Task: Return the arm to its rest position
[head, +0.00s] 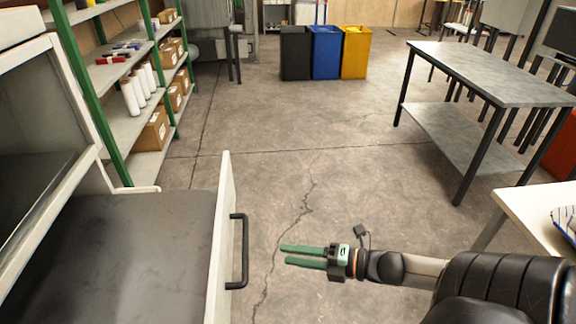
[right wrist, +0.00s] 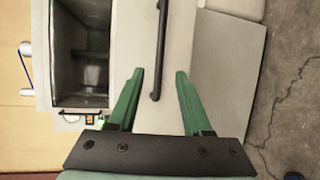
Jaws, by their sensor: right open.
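My right gripper (head: 285,255) reaches in from the right in the head view, with its two green fingers pointing left. It is open and empty, a short way right of the black handle (head: 240,250) on the white front panel (head: 221,240) of the machine. In the right wrist view the open fingers (right wrist: 160,76) point toward the same panel, and the handle (right wrist: 162,45) shows ahead of them; they look apart from it. My left gripper is not in view.
A dark flat surface (head: 130,245) lies behind the panel. Green-framed shelves (head: 125,125) stand at upper left. Black, blue and yellow bins (head: 326,52) stand at the back. A grey table (head: 490,75) and a white table (head: 535,205) with striped cloth (head: 567,222) are at right. The middle floor is clear.

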